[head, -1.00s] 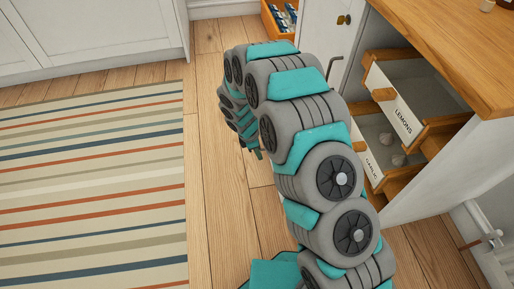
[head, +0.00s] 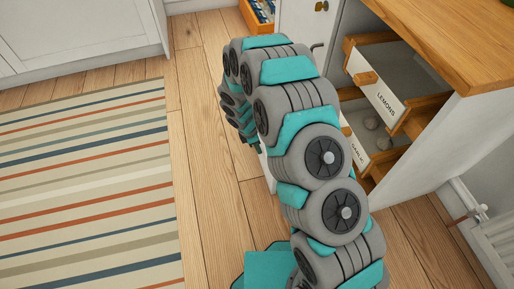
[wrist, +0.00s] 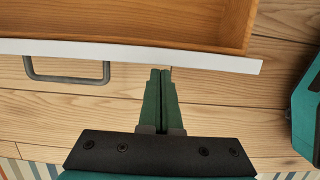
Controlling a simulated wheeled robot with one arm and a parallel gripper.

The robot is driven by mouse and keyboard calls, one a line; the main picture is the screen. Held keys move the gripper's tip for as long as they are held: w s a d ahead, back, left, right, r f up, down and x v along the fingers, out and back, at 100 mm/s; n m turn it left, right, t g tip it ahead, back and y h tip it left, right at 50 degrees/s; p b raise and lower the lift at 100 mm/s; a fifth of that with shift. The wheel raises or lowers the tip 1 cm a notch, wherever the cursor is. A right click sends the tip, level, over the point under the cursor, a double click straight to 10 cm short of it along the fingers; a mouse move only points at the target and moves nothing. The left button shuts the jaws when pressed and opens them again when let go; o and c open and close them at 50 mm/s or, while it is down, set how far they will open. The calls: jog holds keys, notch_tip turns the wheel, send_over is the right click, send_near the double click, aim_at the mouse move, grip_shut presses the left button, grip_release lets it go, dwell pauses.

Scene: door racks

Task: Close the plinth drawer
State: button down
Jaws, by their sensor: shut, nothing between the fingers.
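The plinth drawer (wrist: 140,55) shows in the wrist view as pulled out, low over the floorboards. It has an empty-looking wooden inside, a white front and a grey bar handle (wrist: 66,78) on the left. My gripper (wrist: 160,72) is shut and empty. Its fingertips are at the outer side of the white front, to the right of the handle. I cannot tell whether they touch it. In the head view my arm hides most of the drawer and the gripper.
Two drawers, LEMONS (head: 385,98) and GARLIC (head: 355,148), stand open in the wooden-topped cabinet at the right. A striped rug (head: 85,190) lies left. Bare floor is between rug and cabinet.

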jog(key=w+d+p, duration=0.2)
jog(key=d+p, duration=0.1)
jog(key=d, duration=0.6)
jog(key=w+d+p, duration=0.3)
jog(key=d, duration=0.6)
jog(key=shift+w+d, duration=0.15)
jog(key=shift+d, duration=0.15)
jog(key=shift+a, duration=0.1)
